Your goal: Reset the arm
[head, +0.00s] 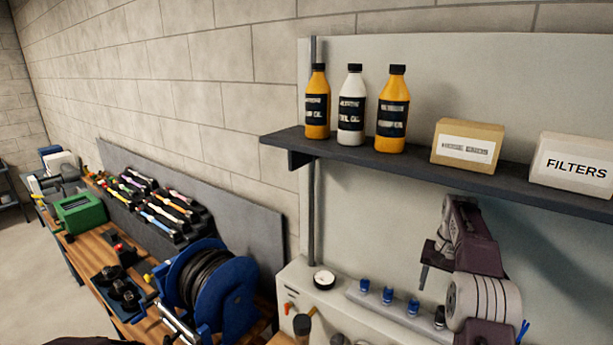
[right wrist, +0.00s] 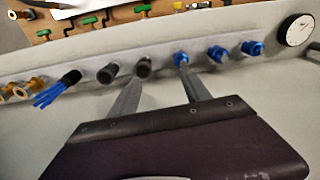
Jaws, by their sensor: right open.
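My right arm comes in at the lower right of the head view, with its gripper (head: 428,268) in front of the grey panel, above a pale rail (head: 400,317). In the right wrist view the two grey fingers of the right gripper (right wrist: 162,76) stand apart with nothing held between them. My left gripper is not in view.
A dark shelf (head: 285,140) holds bottles (head: 351,110), a tan box (head: 467,147) and a FILTERS box (head: 572,165) above the arm. A round gauge (head: 323,279) sits left of the rail. A blue hose reel (head: 225,290) and wooden bench (head: 85,265) are at left.

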